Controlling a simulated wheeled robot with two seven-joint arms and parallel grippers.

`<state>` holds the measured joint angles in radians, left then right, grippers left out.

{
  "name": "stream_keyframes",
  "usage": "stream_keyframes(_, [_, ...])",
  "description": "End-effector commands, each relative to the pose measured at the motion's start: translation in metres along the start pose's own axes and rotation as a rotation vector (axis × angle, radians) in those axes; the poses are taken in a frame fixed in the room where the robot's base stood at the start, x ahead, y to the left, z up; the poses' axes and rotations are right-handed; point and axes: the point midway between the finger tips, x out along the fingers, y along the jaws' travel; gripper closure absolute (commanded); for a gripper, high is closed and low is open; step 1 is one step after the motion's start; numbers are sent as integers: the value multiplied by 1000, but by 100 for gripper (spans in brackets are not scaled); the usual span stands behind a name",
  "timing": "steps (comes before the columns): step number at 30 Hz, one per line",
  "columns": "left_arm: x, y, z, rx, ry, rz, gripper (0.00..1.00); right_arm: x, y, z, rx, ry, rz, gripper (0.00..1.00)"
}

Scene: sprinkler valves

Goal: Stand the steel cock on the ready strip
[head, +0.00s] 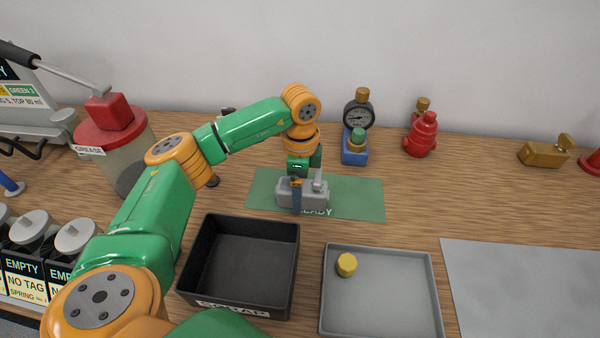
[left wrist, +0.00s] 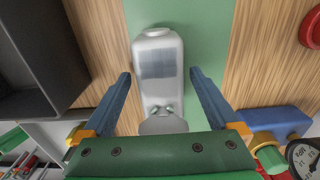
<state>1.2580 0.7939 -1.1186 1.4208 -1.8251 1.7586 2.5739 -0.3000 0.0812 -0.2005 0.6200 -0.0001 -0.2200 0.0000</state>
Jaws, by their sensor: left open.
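The steel cock (head: 316,192) is a grey block-shaped valve with a small handle sticking up. It rests on the green ready strip (head: 357,195), over part of the strip's lettering. My left gripper (head: 297,199) is right at it from above, and one blue finger crosses its near side. In the left wrist view the cock (left wrist: 158,80) lies between the two spread fingers of my gripper (left wrist: 159,74), with a gap on both sides. The green strip (left wrist: 207,35) shows under it. My right gripper is out of view.
A black scrap bin (head: 187,262) and a grey tray (head: 390,300) with a yellow cap (head: 346,265) stand in front. Behind are a blue valve with gauge (head: 355,152) and a red valve (head: 421,137). A brass cock (head: 543,153) sits right. A grease pot (head: 125,150) stands left.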

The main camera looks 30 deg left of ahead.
Motion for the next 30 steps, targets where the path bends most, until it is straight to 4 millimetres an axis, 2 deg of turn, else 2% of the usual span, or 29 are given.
stream_keyframes(7, [-60,0,-1,1,4,-6,5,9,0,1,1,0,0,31])
stream_keyframes(10, [-83,0,-1,1,4,-5,5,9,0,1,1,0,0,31])
stream_keyframes(12, [-99,0,0,1,1,-4,5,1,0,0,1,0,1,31])
stream_keyframes(16, [-107,0,0,1,0,-2,5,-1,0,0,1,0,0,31])
stream_keyframes(30, [-106,0,0,1,1,-1,5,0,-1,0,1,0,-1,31])
